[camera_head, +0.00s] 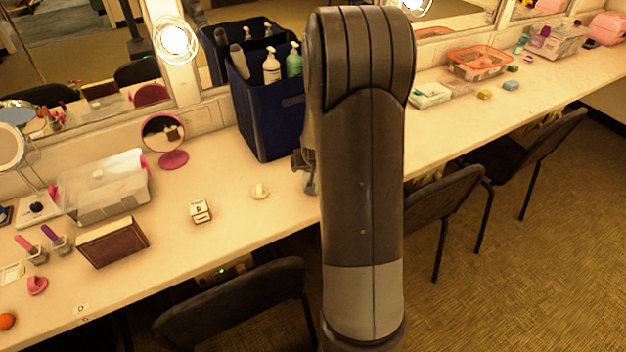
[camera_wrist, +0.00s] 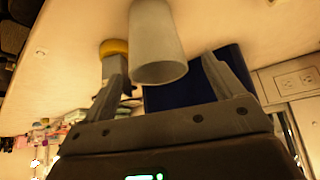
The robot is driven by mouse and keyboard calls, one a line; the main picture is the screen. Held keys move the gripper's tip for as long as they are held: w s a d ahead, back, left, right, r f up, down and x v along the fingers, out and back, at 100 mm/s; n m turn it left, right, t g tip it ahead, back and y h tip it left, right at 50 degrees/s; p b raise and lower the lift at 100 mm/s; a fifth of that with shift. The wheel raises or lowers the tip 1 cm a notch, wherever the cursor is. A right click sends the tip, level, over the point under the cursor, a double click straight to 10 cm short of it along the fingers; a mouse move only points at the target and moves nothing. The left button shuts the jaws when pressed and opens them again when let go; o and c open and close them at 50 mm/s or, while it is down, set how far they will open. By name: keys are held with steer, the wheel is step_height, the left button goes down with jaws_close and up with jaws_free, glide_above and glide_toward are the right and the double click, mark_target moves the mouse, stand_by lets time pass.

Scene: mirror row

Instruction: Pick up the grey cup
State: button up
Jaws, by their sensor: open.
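The grey cup (camera_wrist: 157,40) shows in the wrist view as a pale, smooth, tapered cylinder at top centre. Its near rim lies in the space between the two fingers of my gripper (camera_wrist: 162,62). The fingers are apart, with a visible gap on each side of the cup, and are not closed on it. In the head view my arm covers the cup, and only a bit of my gripper (camera_head: 306,172) shows at the arm's left edge.
A dark blue bin (camera_head: 265,120) with bottles stands behind my gripper; it also shows in the wrist view (camera_wrist: 195,92). A yellow-topped object (camera_wrist: 113,47) appears by the left finger. A small white item (camera_head: 260,191) and box (camera_head: 200,210) lie left on the counter (camera_head: 180,250).

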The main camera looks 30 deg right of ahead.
steer(key=shift+x, duration=2.7)
steer(key=shift+s+d, duration=0.1)
steer(key=c, duration=1.2)
